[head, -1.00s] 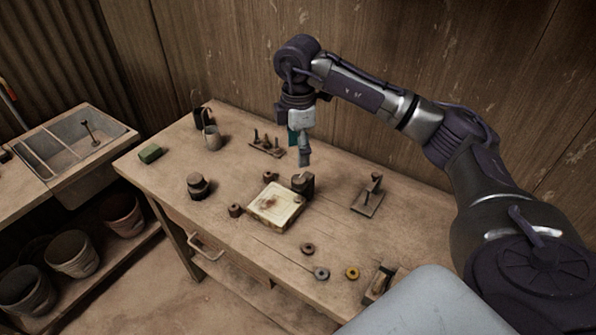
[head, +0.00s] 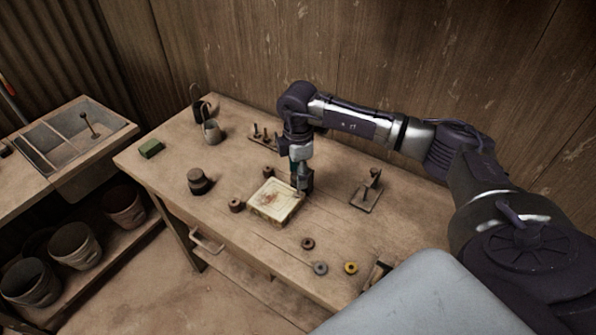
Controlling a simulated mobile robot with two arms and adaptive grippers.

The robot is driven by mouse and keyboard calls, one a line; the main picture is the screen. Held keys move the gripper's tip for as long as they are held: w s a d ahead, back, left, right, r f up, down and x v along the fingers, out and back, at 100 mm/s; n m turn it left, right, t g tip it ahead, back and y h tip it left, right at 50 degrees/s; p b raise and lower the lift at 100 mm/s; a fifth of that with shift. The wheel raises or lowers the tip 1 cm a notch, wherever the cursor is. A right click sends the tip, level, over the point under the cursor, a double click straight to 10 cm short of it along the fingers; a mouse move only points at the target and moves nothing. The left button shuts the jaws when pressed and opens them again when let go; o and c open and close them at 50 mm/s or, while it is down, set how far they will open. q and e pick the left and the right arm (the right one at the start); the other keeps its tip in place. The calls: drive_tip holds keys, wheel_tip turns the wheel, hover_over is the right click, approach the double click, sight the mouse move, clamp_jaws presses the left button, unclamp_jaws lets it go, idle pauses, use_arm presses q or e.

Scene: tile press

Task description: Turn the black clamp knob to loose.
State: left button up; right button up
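The dark clamp with its black knob (head: 307,184) stands on the workbench at the right back corner of a pale square tile block (head: 275,204). My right gripper (head: 300,181) points down right at the clamp, its fingertips overlapping the knob in the head view. The fingers hide much of the knob, and I cannot tell whether they touch it or are open or shut. My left gripper is not in view.
On the workbench (head: 235,245), small dark weights stand left of the tile, and several rings lie in front. A stand with an upright handle (head: 367,190) is to the right. A peg rack (head: 263,138) is behind my gripper, close to it.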

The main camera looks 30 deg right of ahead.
drive_tip(key=c, duration=0.8)
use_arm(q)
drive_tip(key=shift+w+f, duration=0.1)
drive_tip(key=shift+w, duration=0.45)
use_arm(e)
drive_tip(key=shift+o, duration=0.2)
